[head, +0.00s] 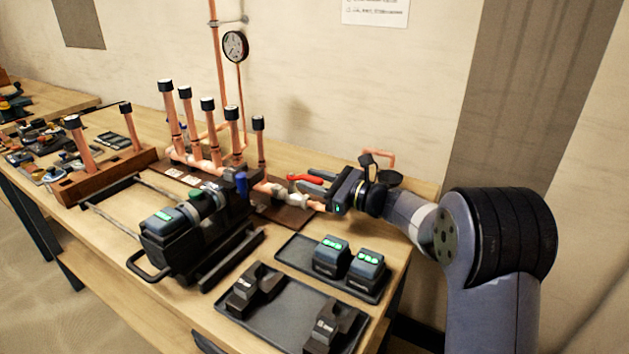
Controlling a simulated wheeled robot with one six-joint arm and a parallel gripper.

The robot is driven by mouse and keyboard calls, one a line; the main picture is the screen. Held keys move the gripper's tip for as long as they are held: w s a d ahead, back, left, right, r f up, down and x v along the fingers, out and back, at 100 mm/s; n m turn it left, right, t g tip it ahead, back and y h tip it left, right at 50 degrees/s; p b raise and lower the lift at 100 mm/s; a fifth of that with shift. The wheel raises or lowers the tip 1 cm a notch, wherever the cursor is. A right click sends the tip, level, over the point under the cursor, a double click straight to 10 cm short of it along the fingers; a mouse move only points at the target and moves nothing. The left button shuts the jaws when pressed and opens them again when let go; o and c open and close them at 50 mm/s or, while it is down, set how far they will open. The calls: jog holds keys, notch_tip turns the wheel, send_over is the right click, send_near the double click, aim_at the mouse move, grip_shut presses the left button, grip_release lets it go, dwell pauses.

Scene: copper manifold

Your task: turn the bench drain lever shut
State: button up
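The drain lever is a red handle (304,178) on a pale metal valve (277,190), at the right end of the copper pipework on the bench in the head view. The handle lies roughly level, pointing right toward my gripper. My gripper (314,181) reaches in from the right, with its grey fingers pointing left at the handle. The fingers show on either side of the handle's right end. I cannot tell whether they touch it. The far end of the handle is partly hidden by the gripper.
The copper manifold's black-capped upright pipes (207,130) stand left of the valve. A black press tool (185,235) sits in front of it. A tray with two green-lit batteries (347,264) and a tray with chargers (262,312) lie in front. A wall stands behind.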

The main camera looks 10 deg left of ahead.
grip_shut()
